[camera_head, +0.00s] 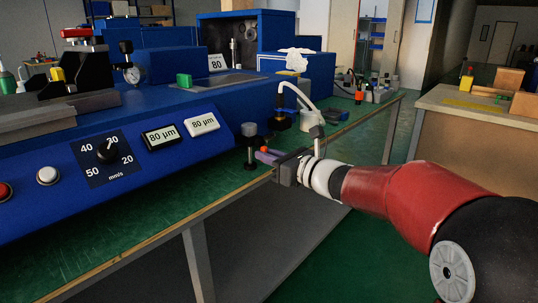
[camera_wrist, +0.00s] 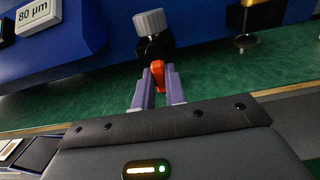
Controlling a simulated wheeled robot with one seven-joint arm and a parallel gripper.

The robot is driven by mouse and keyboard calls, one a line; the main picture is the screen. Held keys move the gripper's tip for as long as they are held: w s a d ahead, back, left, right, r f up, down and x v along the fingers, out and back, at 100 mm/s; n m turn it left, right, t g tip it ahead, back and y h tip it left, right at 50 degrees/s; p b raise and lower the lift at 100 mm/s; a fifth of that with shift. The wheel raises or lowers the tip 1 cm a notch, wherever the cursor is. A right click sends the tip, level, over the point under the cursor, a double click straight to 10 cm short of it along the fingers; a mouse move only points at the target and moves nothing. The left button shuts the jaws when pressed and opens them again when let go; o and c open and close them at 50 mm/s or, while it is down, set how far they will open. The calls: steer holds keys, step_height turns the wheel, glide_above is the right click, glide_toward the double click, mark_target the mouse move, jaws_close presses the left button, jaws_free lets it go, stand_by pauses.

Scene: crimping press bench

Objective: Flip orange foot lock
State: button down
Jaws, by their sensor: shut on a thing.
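The orange foot lock (camera_wrist: 158,74) is a small orange lever at the base of a levelling foot with a grey knurled knob (camera_wrist: 150,22) and a black body, in front of the blue machine. In the wrist view my gripper (camera_wrist: 159,80) has its two purple fingers on either side of the orange lever, shut on it. In the head view my gripper (camera_head: 264,156) reaches in from the right, low beside the foot, whose dark knob (camera_head: 249,130) shows. A small orange bit shows by the fingertips there; the rest of the lever is hidden.
The blue machine (camera_head: 230,110) stands right behind the foot, with a speed dial (camera_head: 108,150) and buttons on its sloped front. The green bench top (camera_head: 150,215) is clear in front, ending at a wooden edge. A second foot (camera_wrist: 246,40) shows at right in the wrist view.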

steer(key=c, duration=1.4)
jaws_free()
steer(key=shift+c, duration=0.2)
steer(key=v, duration=0.7)
steer(key=shift+s+d+b, duration=0.25)
steer(key=shift+d+b, duration=0.05)
steer(key=shift+d, duration=0.05)
